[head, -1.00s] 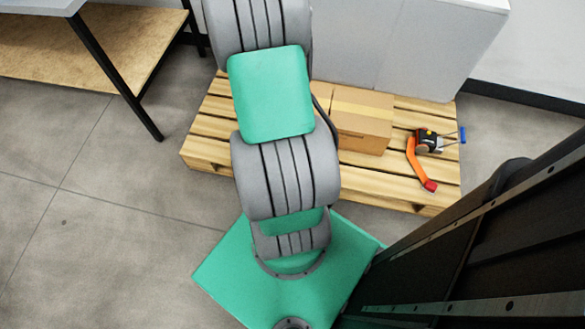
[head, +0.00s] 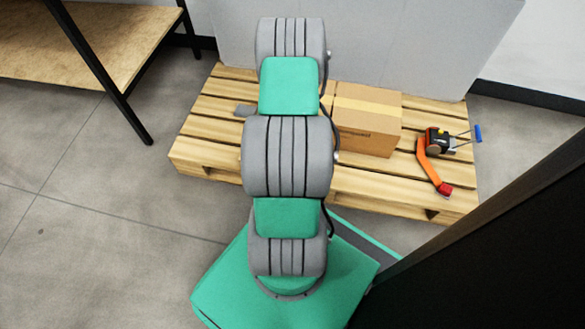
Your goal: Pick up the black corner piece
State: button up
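I cannot make out a black corner piece for certain in the head view. A small dark grey flat piece (head: 244,110) shows on the wooden pallet (head: 205,130), just left of my arm; I cannot tell what it is. My grey and green arm stretches up the middle of the picture over the pallet and hides part of it. My gripper is not in view, so whether it holds anything does not show.
A cardboard box (head: 367,120) stands on the pallet right of my arm. An orange and black tape dispenser (head: 438,145) lies farther right. A large light grey block (head: 400,45) rises behind. A black-legged wooden table (head: 85,45) is at upper left. Floor at left is clear.

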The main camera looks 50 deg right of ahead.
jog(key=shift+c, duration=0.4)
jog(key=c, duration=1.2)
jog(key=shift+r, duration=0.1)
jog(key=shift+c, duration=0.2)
